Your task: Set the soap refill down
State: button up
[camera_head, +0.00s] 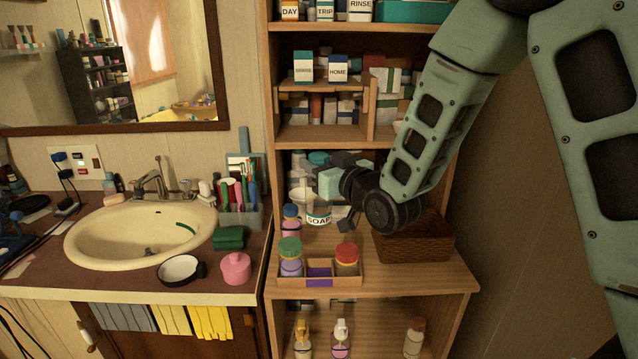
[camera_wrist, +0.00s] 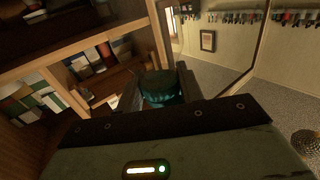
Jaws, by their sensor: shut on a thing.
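The soap refill (camera_head: 318,217) is a small tub with a white label reading SOAP and some teal on it. It is at the middle shelf board, behind the low wooden tray. My gripper (camera_head: 336,212) reaches into the shelf from the right and is shut on the refill. In the wrist view the refill's dark teal top (camera_wrist: 160,86) shows between the fingers. The gripper partly hides the refill in the head view. I cannot tell whether its base touches the board.
The wooden tray (camera_head: 334,283) in front holds lidded bottles and a purple item. A pink bottle with a blue cap (camera_head: 291,221) stands left of the refill. A woven basket (camera_head: 415,243) stands right. Bare board (camera_head: 420,278) lies in front of the basket. A wooden upright bounds the left.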

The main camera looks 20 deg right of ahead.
jog(key=shift+r, duration=0.65)
jog(key=shift+d, duration=0.25)
jog(key=w+d+f+m+h+b, duration=0.1)
jog(key=d+f+m+h+b, duration=0.2)
jog(key=d, duration=1.2)
jog(key=w+d+f+m+h+b, duration=0.1)
jog(key=d+f+h, duration=0.3)
jog(key=d, duration=1.2)
notch_tip(320, 180, down, 10)
jog(key=d, duration=0.1)
jog(key=shift+s+f+m, duration=0.25)
jog(key=shift+s+m, duration=0.05)
jog(key=shift+s, duration=0.05)
